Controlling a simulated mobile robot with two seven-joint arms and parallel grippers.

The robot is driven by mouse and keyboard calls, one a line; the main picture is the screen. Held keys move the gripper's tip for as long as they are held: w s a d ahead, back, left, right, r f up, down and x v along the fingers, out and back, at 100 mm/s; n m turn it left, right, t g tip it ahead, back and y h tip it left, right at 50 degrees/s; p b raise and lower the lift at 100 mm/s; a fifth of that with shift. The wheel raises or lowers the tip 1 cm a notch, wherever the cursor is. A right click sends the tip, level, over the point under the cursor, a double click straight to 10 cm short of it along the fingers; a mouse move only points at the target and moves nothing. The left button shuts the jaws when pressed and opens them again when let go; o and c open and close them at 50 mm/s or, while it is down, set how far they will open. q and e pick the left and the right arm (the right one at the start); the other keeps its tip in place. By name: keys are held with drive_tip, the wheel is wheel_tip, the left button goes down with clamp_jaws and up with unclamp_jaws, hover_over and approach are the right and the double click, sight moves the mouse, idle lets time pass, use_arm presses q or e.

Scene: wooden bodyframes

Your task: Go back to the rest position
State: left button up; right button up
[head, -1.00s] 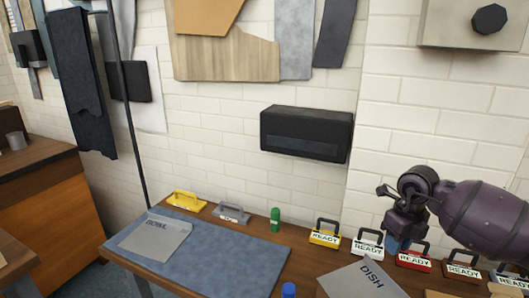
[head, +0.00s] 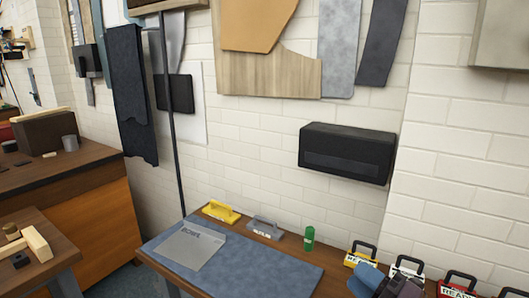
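My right gripper (head: 378,282) shows at the bottom edge, right of centre, in the head view. Only its blue-grey finger part and some dark body show; the rest is cut off by the frame. I cannot tell whether its fingers are apart or hold anything. It overlaps the lower part of the yellow and white READY caddies in the picture. My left gripper is not in view.
A workbench carries a blue mat (head: 265,272) with a grey BOWL plate (head: 191,246). Behind stand a yellow holder (head: 221,212), a grey holder (head: 265,228), a green cylinder (head: 309,238), and READY caddies (head: 458,285). A black box (head: 347,153) hangs above.

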drive_tip(key=s+d+f+m+h, duration=0.4)
drive_tip(key=d+f+m+h, duration=0.15)
drive_tip(key=m+h, duration=0.4)
drive_tip(key=s+d+f+m+h, duration=0.35)
drive_tip(key=d+m+h, duration=0.35)
drive_tip(key=m, duration=0.4)
drive_tip(key=s+a+f+m+g+y, duration=0.1)
drive_tip(key=s+f+m+g, duration=0.1)
drive_tip(key=s+f+g, duration=0.3)
drive_tip(key=s+a+f+m+g, duration=0.1)
drive_tip(key=s+m+g, duration=0.15)
drive_tip(key=s, duration=0.55)
drive_tip(key=s+a+f+m+g+y, duration=0.1)
drive_tip(key=s+a+f+g, duration=0.1)
drive_tip(key=s+f+g, duration=0.3)
drive_tip(key=w+f+t, duration=0.6)
drive_tip(key=f+t, duration=0.3)
drive_tip(key=shift+d+f+n, duration=0.2)
drive_tip(key=shift+n, duration=0.1)
drive_tip(key=shift+s+d, duration=0.1)
